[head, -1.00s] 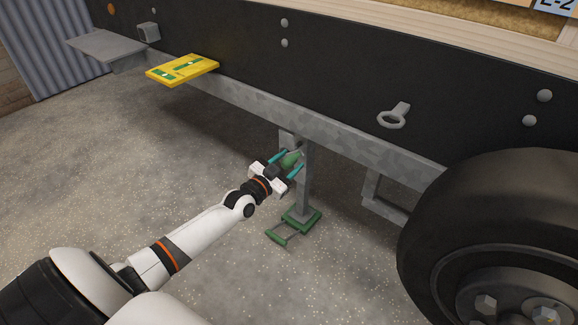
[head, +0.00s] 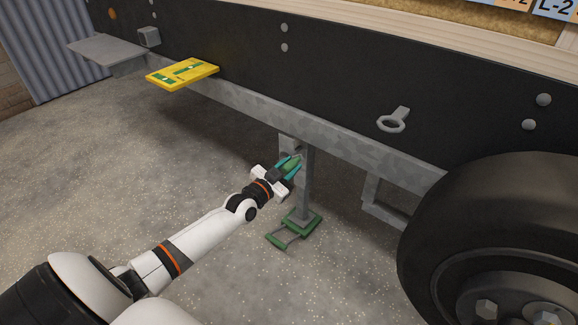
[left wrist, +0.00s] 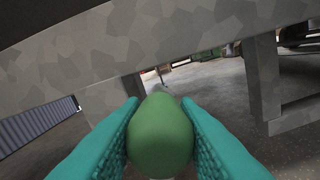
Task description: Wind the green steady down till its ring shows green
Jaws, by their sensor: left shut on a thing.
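The steady is a grey upright leg (head: 305,190) under the trailer's rail, with a green foot (head: 303,224) low at the floor. A green rounded handle knob (head: 291,163) sits near its top. My left gripper (head: 289,167) is shut on that knob. In the left wrist view the knob (left wrist: 160,137) fills the space between the two teal fingers, touching both. I cannot make out a green ring on the steady; the gripper and knob cover part of its top. My right gripper is not in view.
A black tyre (head: 500,220) stands at the right. A yellow plate with green level marks (head: 183,72) sticks out from the rail at the left. A grey metal eye (head: 392,118) is on the trailer side. The concrete floor (head: 130,170) at the left is clear.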

